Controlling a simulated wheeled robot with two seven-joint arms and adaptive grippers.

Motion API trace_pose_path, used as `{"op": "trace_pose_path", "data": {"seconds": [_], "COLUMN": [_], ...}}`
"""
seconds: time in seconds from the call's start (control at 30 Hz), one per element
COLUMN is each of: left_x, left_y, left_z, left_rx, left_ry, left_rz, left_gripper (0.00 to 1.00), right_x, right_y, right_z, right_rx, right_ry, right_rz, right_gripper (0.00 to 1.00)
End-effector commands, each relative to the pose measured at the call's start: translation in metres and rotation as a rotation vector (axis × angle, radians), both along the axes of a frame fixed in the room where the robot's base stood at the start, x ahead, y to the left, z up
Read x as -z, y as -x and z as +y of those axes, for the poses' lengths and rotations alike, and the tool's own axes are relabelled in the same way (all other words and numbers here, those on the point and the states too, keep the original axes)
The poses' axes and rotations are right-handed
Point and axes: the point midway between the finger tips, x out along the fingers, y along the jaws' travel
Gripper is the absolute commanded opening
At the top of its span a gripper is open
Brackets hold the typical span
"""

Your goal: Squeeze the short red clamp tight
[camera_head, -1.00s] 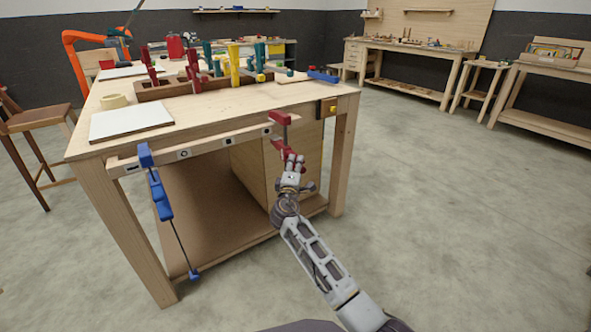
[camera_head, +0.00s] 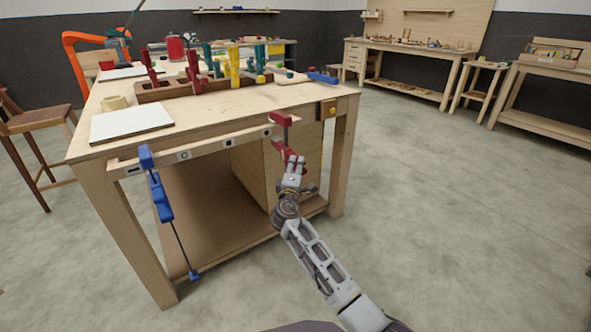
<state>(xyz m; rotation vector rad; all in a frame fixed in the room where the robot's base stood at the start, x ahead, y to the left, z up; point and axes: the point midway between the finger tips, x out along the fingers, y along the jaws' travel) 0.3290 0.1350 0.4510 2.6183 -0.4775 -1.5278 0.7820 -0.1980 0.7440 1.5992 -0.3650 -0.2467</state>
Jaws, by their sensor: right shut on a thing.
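The short red clamp (camera_head: 281,118) hangs upright at the front edge of the workbench, near its right corner. Its upper red jaw lies at the front rail, and its bar runs down to the red lower part (camera_head: 288,151). My right gripper (camera_head: 292,168) reaches up from below and is shut on this lower red part. The gripper's fingers partly hide the clamp's lower end. I cannot tell how tightly the jaws press on the wood. My left gripper is not in view.
A long blue clamp (camera_head: 158,195) hangs at the left of the same front rail (camera_head: 200,152). A white board (camera_head: 132,122), a tape roll (camera_head: 115,102) and a rack of several coloured clamps (camera_head: 180,91) are on the benchtop. Open floor lies to the right.

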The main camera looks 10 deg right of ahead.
Motion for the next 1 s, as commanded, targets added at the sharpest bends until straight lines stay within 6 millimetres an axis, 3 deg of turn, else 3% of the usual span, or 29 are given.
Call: {"op": "trace_pose_path", "data": {"seconds": [0.83, 0.87, 1.0], "left_x": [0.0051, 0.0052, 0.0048], "left_y": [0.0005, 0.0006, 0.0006], "left_z": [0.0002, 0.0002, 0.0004], "left_rx": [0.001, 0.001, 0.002], "left_ry": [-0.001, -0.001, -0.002], "left_rz": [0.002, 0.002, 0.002], "left_gripper": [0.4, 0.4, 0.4], "right_x": [-0.0018, -0.0019, -0.0025], "right_y": [-0.0046, -0.0046, -0.0046], "right_z": [0.0023, 0.0023, 0.0024], "right_rx": [0.0, 0.0, 0.0], "right_ry": [0.0, 0.0, 0.0], "right_rz": [-0.003, -0.003, -0.003], "right_gripper": [0.06, 0.48, 0.65]}}
